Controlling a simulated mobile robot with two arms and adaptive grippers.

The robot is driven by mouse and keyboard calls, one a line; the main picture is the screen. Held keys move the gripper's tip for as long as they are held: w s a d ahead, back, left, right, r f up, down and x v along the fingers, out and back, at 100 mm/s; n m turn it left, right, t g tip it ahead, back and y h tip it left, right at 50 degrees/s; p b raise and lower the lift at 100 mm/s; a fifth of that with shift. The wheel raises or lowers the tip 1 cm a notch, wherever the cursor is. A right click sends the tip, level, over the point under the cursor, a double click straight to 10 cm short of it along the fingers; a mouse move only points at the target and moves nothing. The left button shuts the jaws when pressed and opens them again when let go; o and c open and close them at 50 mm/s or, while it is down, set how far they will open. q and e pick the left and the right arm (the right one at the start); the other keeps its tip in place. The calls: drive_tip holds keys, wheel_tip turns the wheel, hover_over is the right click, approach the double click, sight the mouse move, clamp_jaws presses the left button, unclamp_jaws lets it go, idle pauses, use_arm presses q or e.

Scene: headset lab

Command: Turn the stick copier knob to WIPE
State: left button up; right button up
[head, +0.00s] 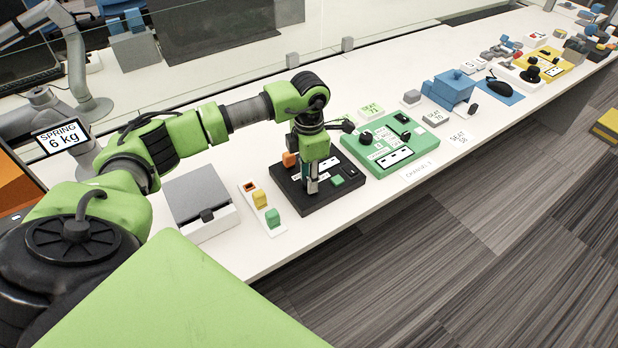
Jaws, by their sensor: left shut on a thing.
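The black device that looks like the stick copier (345,197) sits on the white bench. It has an orange part (290,159), a green button (337,181) and a small display. My left gripper (312,184) points straight down onto its middle. The fingers are shut on a part that looks like the knob, which they hide almost fully. The knob's setting and the WIPE mark cannot be read. My right gripper is out of view.
A green panel (385,172) with black knobs stands close to the right. A small tray with yellow and green blocks (260,202) and a grey-lidded box (201,197) stand to the left. A glass screen runs along the back. More devices stand farther along the bench.

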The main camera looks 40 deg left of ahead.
use_arm(q)
drive_tip(key=shift+n, duration=1.1)
drive_tip(key=o, duration=1.1)
drive_tip(key=shift+r, duration=0.1)
wheel_tip(320, 180, up, 12)
drive_tip(key=shift+f, duration=0.1)
